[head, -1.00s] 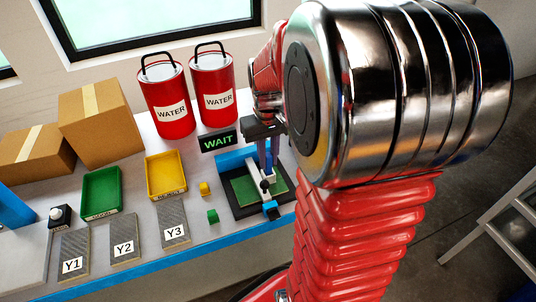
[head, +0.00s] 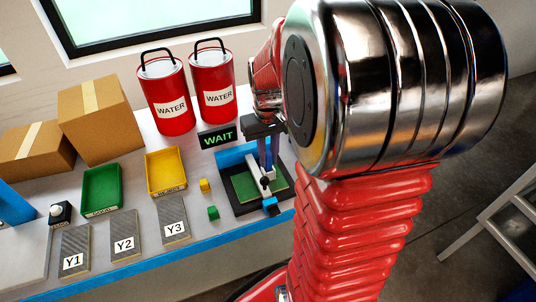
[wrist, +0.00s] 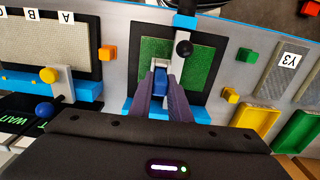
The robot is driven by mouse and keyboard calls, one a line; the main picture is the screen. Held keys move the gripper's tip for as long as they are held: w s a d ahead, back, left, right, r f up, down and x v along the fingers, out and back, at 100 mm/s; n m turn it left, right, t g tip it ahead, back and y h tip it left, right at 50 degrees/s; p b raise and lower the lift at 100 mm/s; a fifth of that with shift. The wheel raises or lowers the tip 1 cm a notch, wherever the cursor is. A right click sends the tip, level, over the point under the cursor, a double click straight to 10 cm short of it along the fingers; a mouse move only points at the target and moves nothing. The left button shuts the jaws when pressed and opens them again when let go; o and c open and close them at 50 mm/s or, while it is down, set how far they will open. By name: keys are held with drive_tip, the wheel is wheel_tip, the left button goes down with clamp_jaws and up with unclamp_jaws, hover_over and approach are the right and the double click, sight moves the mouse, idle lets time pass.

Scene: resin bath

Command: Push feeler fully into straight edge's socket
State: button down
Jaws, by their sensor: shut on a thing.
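My gripper (wrist: 160,88) points down over the green-floored black fixture (head: 240,207). Its fingers are shut on a small blue piece (wrist: 160,76), which I take to be the feeler. A pale bar (wrist: 184,33), apparently the straight edge, lies over the green pad (wrist: 205,65) beyond the fingertips, with a black knob (wrist: 184,48) and a blue end block (wrist: 185,20). The blue end block also shows in the head view (head: 271,206). The socket is hidden by the fingers and the held piece, so I cannot tell how deep the feeler sits.
A sign (head: 218,138) reads WAIT. Green (head: 213,212) and yellow (head: 205,185) cubes lie left of the fixture; an orange cube (wrist: 108,53) lies on its other side. Yellow (head: 183,188) and green (head: 85,208) trays and red water cans (head: 170,118) stand farther left and behind.

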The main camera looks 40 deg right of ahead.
drive_tip(key=shift+f, duration=0.35)
idle(0.3)
drive_tip(key=c, duration=1.6)
unclamp_jaws()
drive_tip(key=shift+o, duration=0.2)
wheel_tip(320, 180, up, 14)
drive_tip(key=shift+f, duration=0.15)
